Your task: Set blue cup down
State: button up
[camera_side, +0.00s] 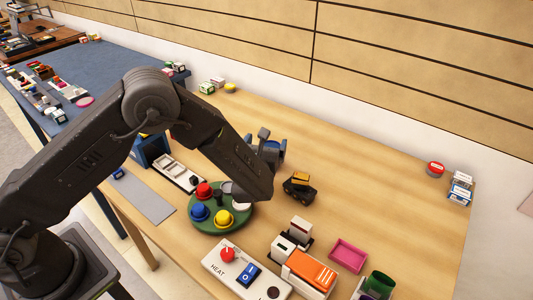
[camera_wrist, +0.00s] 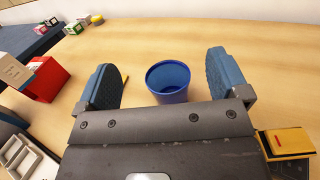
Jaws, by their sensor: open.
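The blue cup (camera_wrist: 168,84) stands upright on the wooden table in the wrist view, with its open rim facing up and its base partly hidden by my gripper body. My gripper (camera_wrist: 165,68) is open, with one blue-padded finger on each side of the cup and a visible gap on both sides. In the side view my gripper (camera_side: 266,146) is low over the middle of the table. There the arm hides much of that spot, and I cannot clearly tell the cup from the blue fingers.
A green round board (camera_side: 220,222) with coloured knobs, a switch panel (camera_side: 245,272) and a pink tray (camera_side: 348,256) lie nearer the front.

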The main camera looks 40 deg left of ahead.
jog(key=shift+r, duration=0.8)
jog(key=s+a+r+n+g+y, duration=0.4)
jog(key=s+a+r+n+g, duration=0.8)
jog(key=s+n, duration=0.45)
jog(key=s+d+r+n+h, duration=0.2)
jog(key=s+d+n+h, duration=0.1)
jog(key=s+n+h, duration=0.2)
jog(key=s+d+r+n+h, duration=0.3)
jog(key=s+n+h, duration=0.2)
jog(key=s+n, duration=0.4)
jog(key=s, duration=0.3)
jog(key=shift+s+d+r+t, duration=0.25)
jog(key=shift+d+t, duration=0.1)
jog(key=shift+t, duration=0.05)
jog(key=shift+o, duration=0.4)
jog(key=shift+s+d+r+n+h, duration=0.25)
jog(key=shift+d+n+h, duration=0.15)
jog(key=shift+n, duration=0.15)
jog(key=shift+w+a, duration=0.1)
